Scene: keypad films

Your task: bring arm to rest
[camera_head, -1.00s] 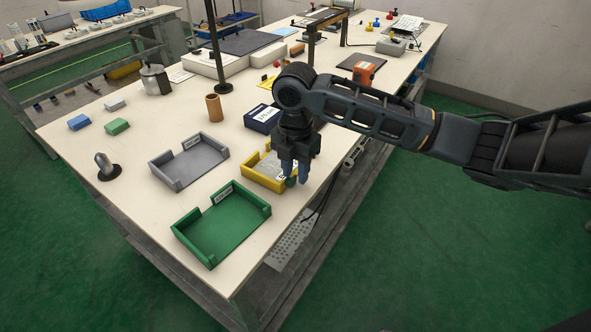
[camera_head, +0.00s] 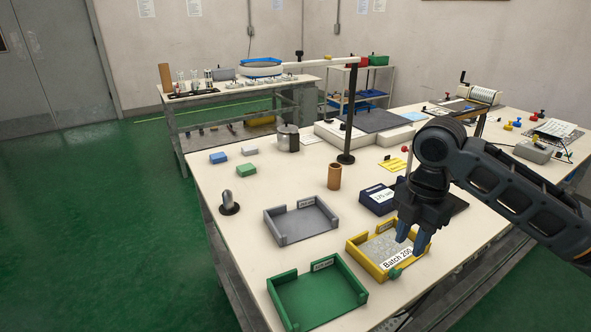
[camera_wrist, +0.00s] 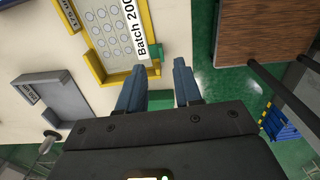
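My gripper (camera_head: 411,240) hangs fingers-down above the front right part of the yellow tray (camera_head: 357,259). Its two blue fingers are apart, with nothing between them; the wrist view also shows the gap between the fingers (camera_wrist: 166,66). A pale sheet with round cells, labelled "Batch 200" (camera_head: 397,258), lies in the yellow tray. A small green piece (camera_head: 395,273) is at the tray's front edge, below the fingertips and apart from them. My arm is bent, coming in from the right.
A green tray (camera_head: 318,298) and a grey tray (camera_head: 301,222) stand left of the yellow tray. A dark blue box (camera_head: 377,200), a brown cylinder (camera_head: 334,177) and a black post (camera_head: 349,125) stand behind. The table's front right edge is close; open floor lies beyond.

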